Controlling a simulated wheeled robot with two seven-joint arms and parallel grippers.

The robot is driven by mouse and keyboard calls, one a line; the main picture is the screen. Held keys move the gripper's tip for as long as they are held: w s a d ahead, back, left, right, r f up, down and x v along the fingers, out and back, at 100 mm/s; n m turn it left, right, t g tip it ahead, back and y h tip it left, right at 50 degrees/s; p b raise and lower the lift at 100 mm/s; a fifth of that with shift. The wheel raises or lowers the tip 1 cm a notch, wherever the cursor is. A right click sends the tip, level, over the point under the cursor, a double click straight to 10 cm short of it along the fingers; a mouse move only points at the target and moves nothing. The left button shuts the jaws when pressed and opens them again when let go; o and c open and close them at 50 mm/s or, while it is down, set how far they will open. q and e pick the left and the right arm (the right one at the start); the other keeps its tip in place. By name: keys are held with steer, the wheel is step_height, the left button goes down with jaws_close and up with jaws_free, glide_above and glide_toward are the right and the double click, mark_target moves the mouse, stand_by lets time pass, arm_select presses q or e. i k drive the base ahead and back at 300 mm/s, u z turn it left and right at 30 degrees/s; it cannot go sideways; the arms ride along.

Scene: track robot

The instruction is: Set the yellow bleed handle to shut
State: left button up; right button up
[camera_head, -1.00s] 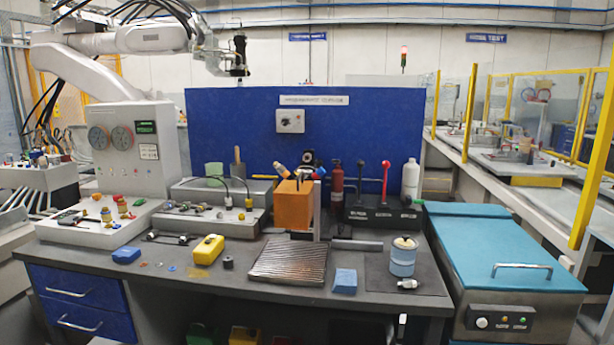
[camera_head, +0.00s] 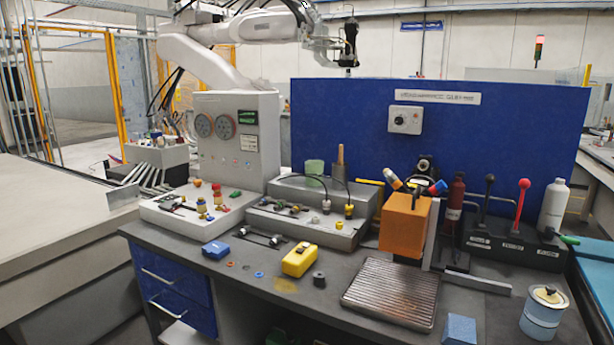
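I cannot make out for certain which part is the yellow bleed handle. The grey valve base (camera_head: 180,222) at the left of the bench carries small fittings: a brass-yellow fitting with a red top (camera_head: 218,197), another brass-yellow fitting (camera_head: 202,208), an orange knob and a green handle (camera_head: 236,194). The gauge panel (camera_head: 238,150) rises behind it. A small yellow-topped fitting (camera_head: 349,211) stands on the grey fixture in the middle, with a cable looping above it. Handle angles are too small to read. Neither of my grippers is in view.
A yellow case (camera_head: 299,260), blue block (camera_head: 215,249), ribbed metal plate (camera_head: 393,292) and orange block (camera_head: 404,224) sit on the dark bench.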

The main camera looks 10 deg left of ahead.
mark_target(370, 182)
steer(key=u, duration=0.15)
steer(key=i, duration=0.8)
steer(key=z, duration=1.8)
steer(key=k, duration=0.6)
steer(key=u, duration=0.05)
